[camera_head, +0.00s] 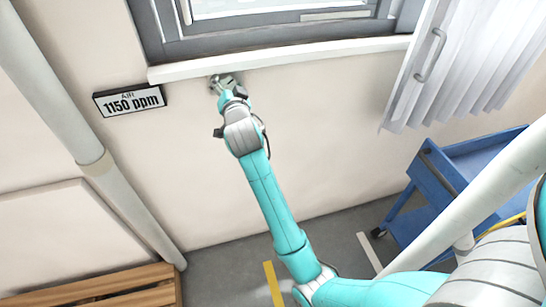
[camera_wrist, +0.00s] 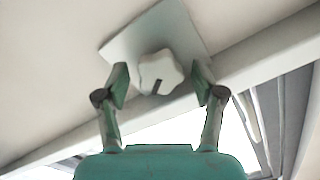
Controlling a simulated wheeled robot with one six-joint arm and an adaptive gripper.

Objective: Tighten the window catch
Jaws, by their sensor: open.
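The window catch shows in the wrist view as a white lobed knob (camera_wrist: 160,72) with a dark mark, on a pale grey plate (camera_wrist: 187,32). My gripper (camera_wrist: 162,78) is open, with one finger on each side of the knob. Gaps show between the fingers and the knob, and I cannot tell how deep the knob sits between them. In the head view my gripper (camera_head: 222,82) is just under the window sill and mostly hides the catch.
The white sill (camera_head: 300,55) runs above my gripper, below the grey-framed window (camera_head: 240,40). An air display (camera_head: 130,99) reading 1150 ppm is on the wall at left. A pale curtain (camera_head: 460,70) hangs at right, above a blue cart (camera_head: 440,185). A wooden pallet (camera_head: 110,285) lies lower left.

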